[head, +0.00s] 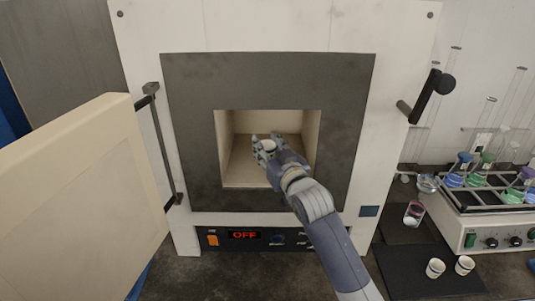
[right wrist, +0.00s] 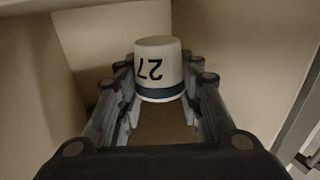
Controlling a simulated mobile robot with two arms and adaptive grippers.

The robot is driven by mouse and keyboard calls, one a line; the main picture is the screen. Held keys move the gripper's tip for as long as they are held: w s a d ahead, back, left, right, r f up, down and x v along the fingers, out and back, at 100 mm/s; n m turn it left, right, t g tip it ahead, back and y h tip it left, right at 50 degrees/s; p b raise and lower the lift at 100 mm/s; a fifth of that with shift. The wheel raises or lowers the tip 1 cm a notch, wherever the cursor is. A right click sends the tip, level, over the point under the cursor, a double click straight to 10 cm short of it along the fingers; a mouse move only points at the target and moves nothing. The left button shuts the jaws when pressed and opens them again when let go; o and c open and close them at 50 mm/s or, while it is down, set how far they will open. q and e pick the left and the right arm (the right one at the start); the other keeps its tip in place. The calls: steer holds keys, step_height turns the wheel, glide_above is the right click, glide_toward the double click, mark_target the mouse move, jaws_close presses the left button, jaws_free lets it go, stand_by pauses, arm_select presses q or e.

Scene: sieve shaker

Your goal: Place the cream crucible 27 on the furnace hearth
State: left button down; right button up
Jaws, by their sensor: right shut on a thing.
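The cream crucible 27 (right wrist: 158,58) shows in the right wrist view with a dark teal band and the number 27 upside down in the picture. My right gripper (right wrist: 160,85) is shut on it, with a finger on each side. In the head view the right gripper (head: 267,146) is at the furnace opening and the crucible (head: 268,146) shows small between its fingers. The furnace hearth (head: 240,174) is the pale floor of the chamber, below and around the gripper. I cannot tell whether the crucible touches it. My left gripper is not in view.
The furnace door (head: 85,190) stands open at the left. The chamber's dark frame (head: 190,130) surrounds the opening closely. At the right, two small cups (head: 435,268) (head: 465,265) stand on a dark mat, near a shaker (head: 480,225) with several flasks.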

step_height(320, 180, down, 2)
steer(key=shift+s+f+p, duration=0.1)
steer(key=shift+f+p, duration=0.15)
steer(key=shift+p, duration=0.2)
steer(key=shift+f, duration=0.3)
steer(key=shift+f, duration=0.15)
steer(key=o, duration=1.2)
steer(key=shift+r, duration=0.2)
steer(key=shift+s+d+f, duration=0.1)
steer(key=shift+s+d, duration=0.05)
steer(key=shift+s, duration=0.1)
steer(key=b+v, duration=0.2)
steer(key=v, duration=0.9)
steer(key=shift+s+d+b, duration=0.1)
steer(key=shift+s+b, duration=0.1)
steer(key=shift+b, duration=0.1)
